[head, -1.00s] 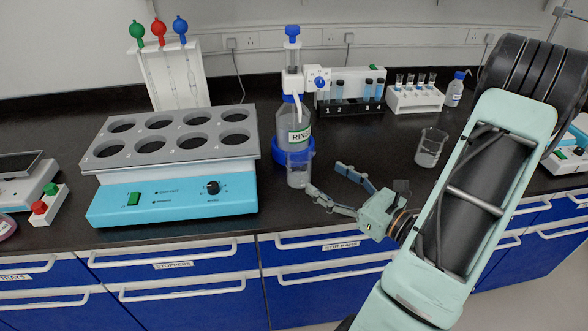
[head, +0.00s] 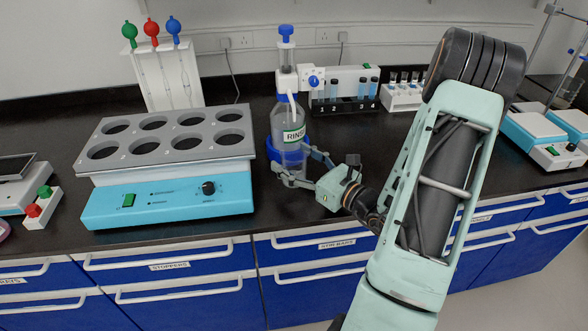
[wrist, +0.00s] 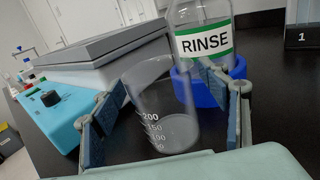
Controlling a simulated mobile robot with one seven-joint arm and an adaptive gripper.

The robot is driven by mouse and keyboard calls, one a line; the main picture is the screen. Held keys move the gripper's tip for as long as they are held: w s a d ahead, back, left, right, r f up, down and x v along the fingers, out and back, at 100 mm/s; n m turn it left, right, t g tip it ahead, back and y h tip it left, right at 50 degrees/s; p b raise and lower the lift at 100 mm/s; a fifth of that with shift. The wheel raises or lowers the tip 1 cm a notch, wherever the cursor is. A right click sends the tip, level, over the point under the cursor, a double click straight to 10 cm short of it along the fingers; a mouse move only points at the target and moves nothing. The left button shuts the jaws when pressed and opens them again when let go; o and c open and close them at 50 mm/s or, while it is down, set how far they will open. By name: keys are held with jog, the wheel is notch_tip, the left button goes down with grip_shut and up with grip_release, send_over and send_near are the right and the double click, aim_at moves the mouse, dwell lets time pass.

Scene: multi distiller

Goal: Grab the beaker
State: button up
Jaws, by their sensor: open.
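A clear glass beaker (wrist: 160,110) with white graduation marks stands on the black bench, directly in front of the rinse bottle (wrist: 205,35). The wrist view shows it between the two blue-padded fingers of my gripper (wrist: 166,112), with a gap on its left side; contact on the right is hard to judge. In the head view my gripper (head: 297,163) is open and low over the bench at the foot of the rinse bottle (head: 290,125), and its fingers largely obscure the beaker there.
The rinse bottle sits in a blue holder (wrist: 221,80) close behind the beaker. A turquoise bath (head: 165,200) with a grey holed top stands to the left.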

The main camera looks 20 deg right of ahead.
jog(key=c, duration=1.5)
jog(key=shift+o, duration=0.2)
jog(key=shift+r, duration=0.1)
jog(key=shift+r, duration=0.75)
jog(key=s+a+r+p, duration=0.1)
jog(key=s+r+p, duration=0.3)
jog(key=s+r, duration=0.3)
jog(key=shift+a+r, duration=0.4)
jog(key=shift+r, duration=0.55)
jog(key=p, duration=0.3)
jog(key=s+p, duration=0.1)
jog(key=p, duration=0.2)
jog(key=s+p, duration=0.1)
jog(key=p, duration=0.3)
jog(key=shift+a+r, duration=0.3)
jog(key=shift+r, duration=0.1)
